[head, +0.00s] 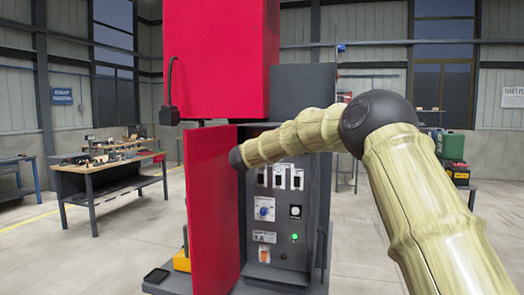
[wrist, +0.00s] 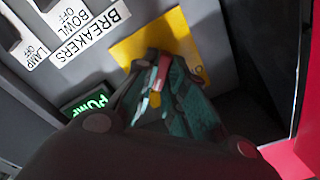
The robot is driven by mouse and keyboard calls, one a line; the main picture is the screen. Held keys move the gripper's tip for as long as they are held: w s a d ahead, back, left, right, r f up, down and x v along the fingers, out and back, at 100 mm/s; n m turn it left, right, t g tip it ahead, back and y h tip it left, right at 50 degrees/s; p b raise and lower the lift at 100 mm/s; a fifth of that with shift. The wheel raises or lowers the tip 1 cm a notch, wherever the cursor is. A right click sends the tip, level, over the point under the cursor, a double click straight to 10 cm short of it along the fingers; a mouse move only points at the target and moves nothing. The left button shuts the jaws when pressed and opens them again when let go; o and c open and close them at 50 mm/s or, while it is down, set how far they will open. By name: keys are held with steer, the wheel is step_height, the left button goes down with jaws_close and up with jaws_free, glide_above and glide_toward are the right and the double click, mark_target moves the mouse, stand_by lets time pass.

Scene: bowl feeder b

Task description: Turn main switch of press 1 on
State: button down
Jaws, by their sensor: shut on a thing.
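The main switch has a red handle (wrist: 163,72) on a yellow plate (wrist: 185,38), seen in the wrist view. My gripper (wrist: 157,90) has dark teal fingers and is closed around the red handle, with part of it showing between them. The handle's exact angle and its position marks are hidden by the fingers. In the head view, press 1 is the large red machine (head: 220,60) with an open red door (head: 211,210). My arm reaches into its cabinet; the gripper and the switch are hidden there.
Next to the yellow plate are a lit green display (wrist: 88,103) and a breakers label (wrist: 90,35) with breakers marked off. Lower in the cabinet are a blue knob (head: 264,208), a green lamp (head: 295,237) and an orange switch (head: 264,255). The door stands close to my arm.

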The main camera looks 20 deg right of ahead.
steer(key=c, duration=1.5)
jaws_free()
steer(key=v, duration=1.2)
steer(key=shift+f, duration=0.15)
